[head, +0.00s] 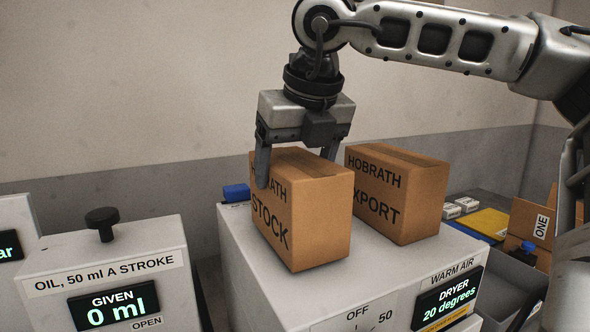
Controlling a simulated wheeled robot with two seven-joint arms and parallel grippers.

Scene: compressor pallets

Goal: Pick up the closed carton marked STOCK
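The closed carton marked STOCK (318,222) is a brown box standing on top of the white dryer cabinet (270,290). My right gripper (298,168), whose arm comes in from the right, points down over it. One finger is in front of the lettered face and covers part of the word HOBRATH. The other finger goes down behind the far top edge, and its tip is hidden. The fingers straddle the carton. I cannot tell whether they press on it. The carton looks upright, with no clear gap under it. My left gripper is not in view.
A similar carton marked EXPORT (418,205) stands close on the right. A blue object (236,192) is behind on the left. A white oil unit with a black knob (102,222) stands at left. An open carton marked ONE (522,225) is at far right.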

